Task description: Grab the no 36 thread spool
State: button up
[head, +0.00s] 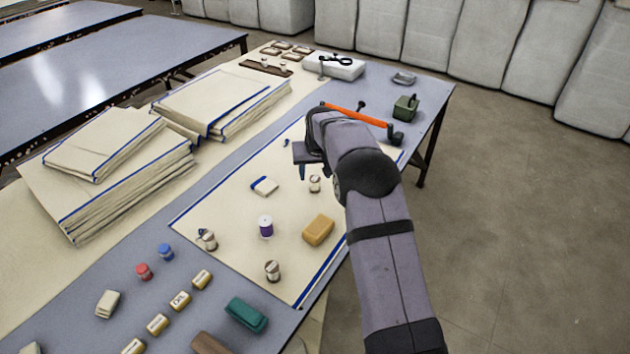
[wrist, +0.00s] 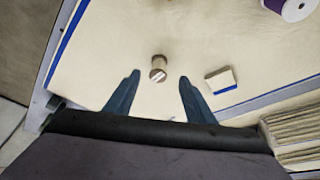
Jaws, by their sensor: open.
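A small brown-and-white thread spool (wrist: 158,68) stands on the cream cloth (wrist: 110,45), just ahead of and between the fingertips of my gripper (wrist: 160,78) in the wrist view. Its label is too small to read. In the head view this spool (head: 315,184) stands beside my gripper (head: 302,171), apart from it. My gripper is open and empty above the cloth. Two similar spools, one at the left (head: 207,240) and one near the front (head: 272,270), also stand on the cloth. I cannot tell which is number 36.
A purple spool (head: 265,228), a white block with a blue edge (head: 264,186) and a yellow block (head: 318,230) lie on the cloth. An orange-handled tool (head: 352,115) and a green box (head: 405,108) are behind my arm. Cloth stacks (head: 110,180) stand to the left.

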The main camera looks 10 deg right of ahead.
aim_at(315, 180)
jog(key=shift+w+x, duration=0.2)
jog(key=shift+x, duration=0.95)
jog(key=shift+p, duration=0.3)
jog(key=shift+p+x, duration=0.7)
jog(key=shift+x, duration=1.8)
jog(key=shift+w+d+r, duration=0.1)
jog(key=shift+w+d, duration=0.05)
jog(key=shift+d, duration=0.05)
jog(key=c, duration=1.1)
